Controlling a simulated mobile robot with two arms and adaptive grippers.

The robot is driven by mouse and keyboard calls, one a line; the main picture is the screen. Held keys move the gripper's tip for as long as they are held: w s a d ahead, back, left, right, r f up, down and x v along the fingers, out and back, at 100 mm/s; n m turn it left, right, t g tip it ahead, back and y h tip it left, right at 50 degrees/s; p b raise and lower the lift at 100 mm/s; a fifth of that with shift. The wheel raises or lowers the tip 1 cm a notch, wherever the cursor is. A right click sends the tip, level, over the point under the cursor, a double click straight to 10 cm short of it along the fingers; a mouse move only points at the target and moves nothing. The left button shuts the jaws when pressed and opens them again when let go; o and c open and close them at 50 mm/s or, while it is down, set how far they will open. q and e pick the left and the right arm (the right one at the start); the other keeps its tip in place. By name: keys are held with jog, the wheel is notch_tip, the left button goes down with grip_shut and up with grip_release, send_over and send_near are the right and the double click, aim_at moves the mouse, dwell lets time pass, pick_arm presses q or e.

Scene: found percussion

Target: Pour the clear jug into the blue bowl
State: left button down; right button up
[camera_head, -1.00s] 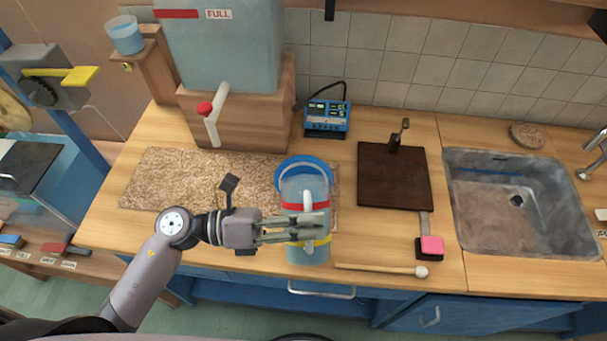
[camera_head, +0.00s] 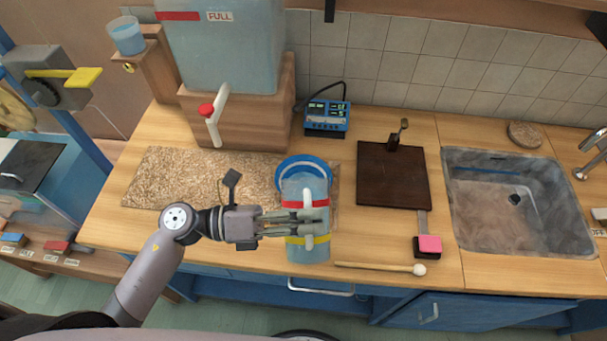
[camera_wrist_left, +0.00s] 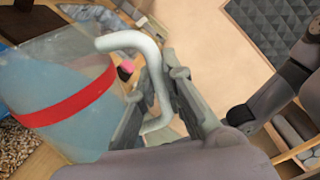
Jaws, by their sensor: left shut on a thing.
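The clear jug (camera_head: 305,245) holds bluish water and has a red band, a yellow band and a white handle. My left gripper (camera_head: 318,222) is shut on the jug's handle, in front of the jug in the head view. In the left wrist view the gripper (camera_wrist_left: 155,100) has its fingers around the white handle, and the jug (camera_wrist_left: 60,75) fills the left side. The blue bowl (camera_head: 288,170) is just behind the jug on the counter, partly hidden by it. The jug looks close to upright; whether it touches the counter is unclear. My right gripper is out of view.
A brown board (camera_head: 393,175) and a pink-topped block (camera_head: 429,245) lie to the right, before the sink (camera_head: 515,205). A wooden mallet (camera_head: 380,267) lies at the front edge. A large water tank (camera_head: 220,50) on a wooden stand and a blue meter (camera_head: 326,117) stand behind.

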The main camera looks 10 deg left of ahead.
pick_arm(q)
jog(key=shift+w+r+p, duration=0.2)
jog(key=shift+p, duration=0.1)
dwell(0.7)
jog(key=shift+w+a+r+n+p, duration=0.1)
jog(key=shift+w+r+n+p, duration=0.55)
jog(key=shift+p, duration=0.65)
dwell(1.7)
jog(key=shift+s+n, duration=0.15)
jog(key=shift+n, duration=0.1)
jog(key=shift+f+b, duration=0.25)
jog(key=shift+b, duration=0.1)
jog(key=s+f+m+b, duration=0.1)
jog(key=b, duration=0.1)
jog(key=s+f+m+b, duration=0.1)
jog(key=m+b, duration=0.1)
jog(key=b, duration=0.1)
jog(key=shift+s+d+f+b, duration=0.15)
jog(key=shift+s+d+b, duration=0.1)
jog(key=shift+b, duration=0.1)
jog(key=shift+r+m, duration=0.4)
jog(key=s+f+m+b, duration=0.6)
jog(key=m+b, duration=0.2)
jog(key=b, duration=0.6)
jog(key=shift+s+d+f+m, duration=0.15)
jog(key=shift+s+d+m, duration=0.15)
jog(key=shift+d, duration=0.15)
